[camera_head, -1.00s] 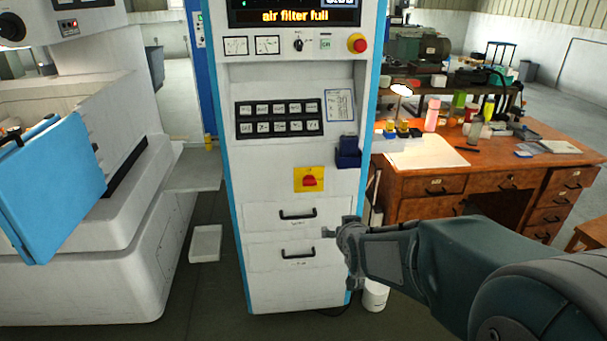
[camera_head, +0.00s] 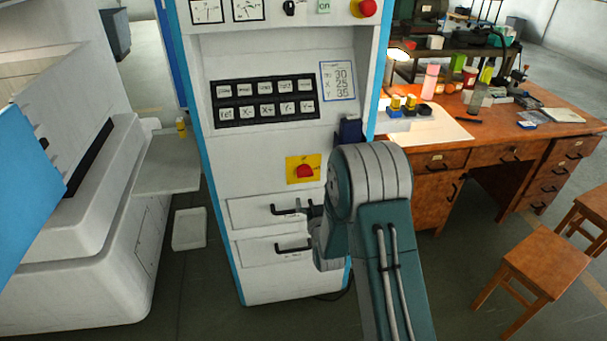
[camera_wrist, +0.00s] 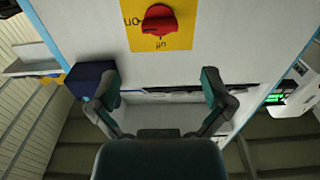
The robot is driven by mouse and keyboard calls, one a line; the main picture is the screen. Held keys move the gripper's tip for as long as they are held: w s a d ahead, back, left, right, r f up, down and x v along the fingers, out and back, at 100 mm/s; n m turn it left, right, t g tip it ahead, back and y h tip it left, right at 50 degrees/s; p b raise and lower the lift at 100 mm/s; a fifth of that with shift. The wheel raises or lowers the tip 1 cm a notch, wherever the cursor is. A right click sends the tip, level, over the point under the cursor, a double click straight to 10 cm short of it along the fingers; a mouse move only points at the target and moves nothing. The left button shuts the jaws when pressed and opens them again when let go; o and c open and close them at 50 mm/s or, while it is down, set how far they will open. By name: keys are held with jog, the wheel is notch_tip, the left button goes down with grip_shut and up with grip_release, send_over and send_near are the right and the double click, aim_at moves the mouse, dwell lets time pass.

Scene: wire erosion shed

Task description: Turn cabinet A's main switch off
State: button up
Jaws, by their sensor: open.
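The main switch is a red rotary knob (camera_head: 305,171) on a yellow plate (camera_head: 291,161), on the front of the white and blue cabinet (camera_head: 222,165). In the wrist view the red knob (camera_wrist: 159,20) and its yellow plate (camera_wrist: 130,37) are at the top, with upside-down lettering beside and below the knob. I cannot tell which mark the knob points to. My gripper (camera_wrist: 160,84) is open and empty, its two fingers apart, and the knob is beyond the fingertips. In the head view my gripper (camera_head: 306,212) is below the switch by the upper drawer handle, partly hidden by my arm.
A button panel (camera_head: 264,101) is above the switch, and two drawers with black handles (camera_head: 293,246) are below it. A dark blue box (camera_head: 350,131) sticks out right of the switch. A wooden desk (camera_head: 500,134) and stools (camera_head: 540,265) stand to the right, a white machine (camera_head: 95,235) to the left.

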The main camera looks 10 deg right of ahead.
aim_at(305, 177)
jog(key=w, duration=1)
jog(key=c, duration=1)
